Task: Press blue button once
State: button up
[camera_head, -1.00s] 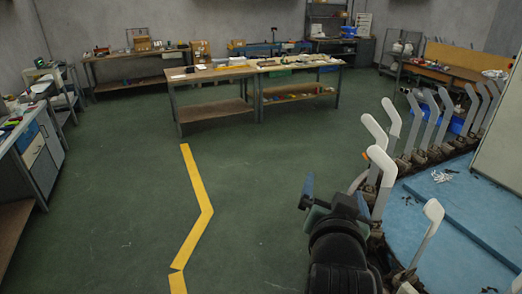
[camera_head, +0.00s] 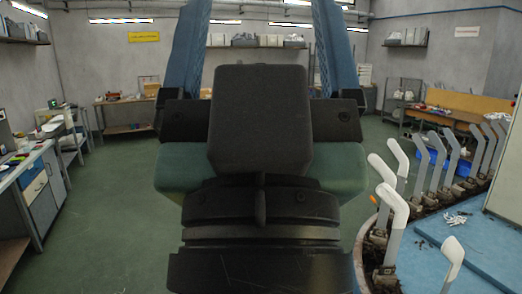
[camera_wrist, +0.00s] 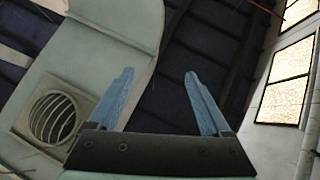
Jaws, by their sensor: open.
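No blue button can be made out in either view. My gripper (camera_head: 262,30) is raised close in front of the head camera, with its two blue fingers spread apart and pointing up. Nothing is between the fingers. In the wrist view, my gripper (camera_wrist: 158,76) is open and empty, with the fingers toward the dark ceiling. The gripper and wrist hide the middle of the room in the head view.
White sock forms (camera_head: 395,205) stand in a curved row around a blue platform (camera_head: 440,235) at right. A cabinet bench (camera_head: 35,195) stands at left and a workbench (camera_head: 465,116) at back right. Green floor (camera_head: 110,215) is clear at left.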

grip_shut()
dwell(1.4)
